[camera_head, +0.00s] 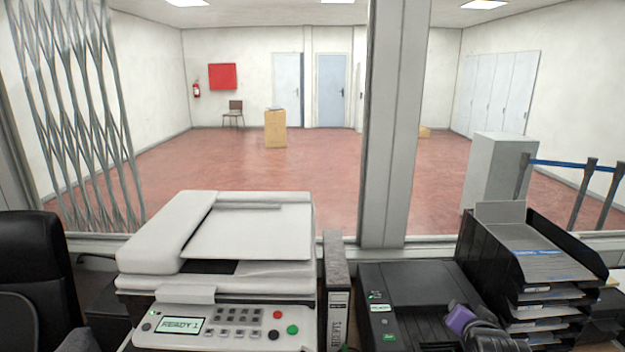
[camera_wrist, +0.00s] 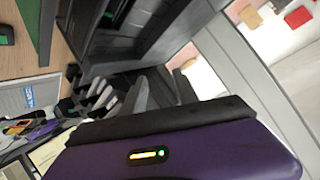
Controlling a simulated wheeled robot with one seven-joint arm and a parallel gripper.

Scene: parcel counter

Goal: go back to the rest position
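My gripper shows in the wrist view as a purple housing (camera_wrist: 190,155) with a small lit indicator, a dark strip along its top edge, and grey finger-like shapes (camera_wrist: 162,88) beyond it. No held object is visible. In the head view, a purple and dark grey part of my arm (camera_head: 462,320) shows at the bottom right. It appears in front of the black printer (camera_head: 400,290) and the left side of the black paper trays (camera_head: 490,255).
A white multifunction copier (camera_head: 225,265) with a "READY" display stands left of centre. A binder labelled receipts (camera_head: 338,300) stands between it and the black printer. A grey window post (camera_head: 392,120) rises behind the counter. A black chair (camera_head: 40,270) is at far left.

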